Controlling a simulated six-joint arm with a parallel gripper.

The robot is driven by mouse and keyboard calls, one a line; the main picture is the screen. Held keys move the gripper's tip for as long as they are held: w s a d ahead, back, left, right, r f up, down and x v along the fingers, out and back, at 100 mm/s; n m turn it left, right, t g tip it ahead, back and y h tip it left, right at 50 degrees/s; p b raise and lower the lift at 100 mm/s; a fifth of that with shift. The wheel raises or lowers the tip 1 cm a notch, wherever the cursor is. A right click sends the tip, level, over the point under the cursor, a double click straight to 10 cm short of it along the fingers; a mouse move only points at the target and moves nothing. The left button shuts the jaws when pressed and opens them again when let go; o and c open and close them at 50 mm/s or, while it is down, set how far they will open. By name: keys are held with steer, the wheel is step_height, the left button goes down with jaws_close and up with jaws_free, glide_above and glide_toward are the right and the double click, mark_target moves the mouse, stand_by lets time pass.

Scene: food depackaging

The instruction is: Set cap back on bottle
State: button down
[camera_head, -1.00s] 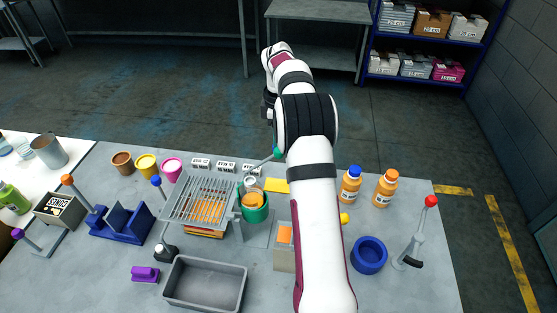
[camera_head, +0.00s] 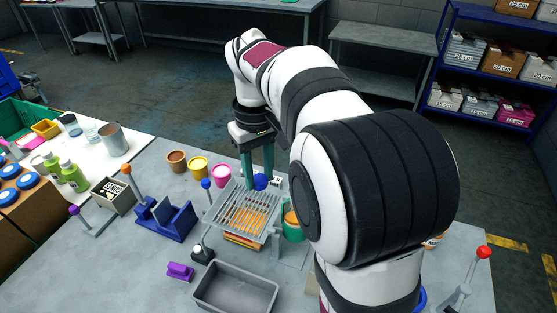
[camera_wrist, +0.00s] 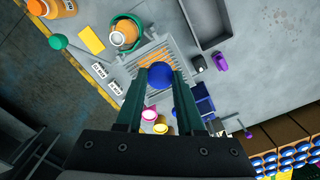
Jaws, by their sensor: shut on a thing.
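My gripper (camera_head: 257,178) is shut on a round blue cap (camera_head: 261,182). It holds the cap above the far right part of the slotted grey rack. The cap also shows between the fingertips in the wrist view (camera_wrist: 160,75). An open-looking container with orange inside, likely the bottle (camera_wrist: 124,34), stands in a green round holder (camera_wrist: 130,22) beside the rack. In the head view my arm partly hides this holder (camera_head: 293,234). The cap is apart from the bottle.
The slotted rack (camera_head: 247,208) has orange pieces under it. A grey bin (camera_head: 236,290), a blue stand (camera_head: 165,220) and several coloured cups (camera_head: 198,167) are nearby. An orange bottle (camera_wrist: 52,8) stands beyond the green holder.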

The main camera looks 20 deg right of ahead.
steer(key=d+n, duration=0.2)
steer(key=d+f+n, duration=0.1)
steer(key=d+n, duration=0.1)
steer(key=d, duration=0.1)
steer(key=s+d+n, duration=0.1)
steer(key=d+n, duration=0.2)
steer(key=shift+f, duration=3.25)
steer(key=shift+f, duration=0.3)
jaws_free()
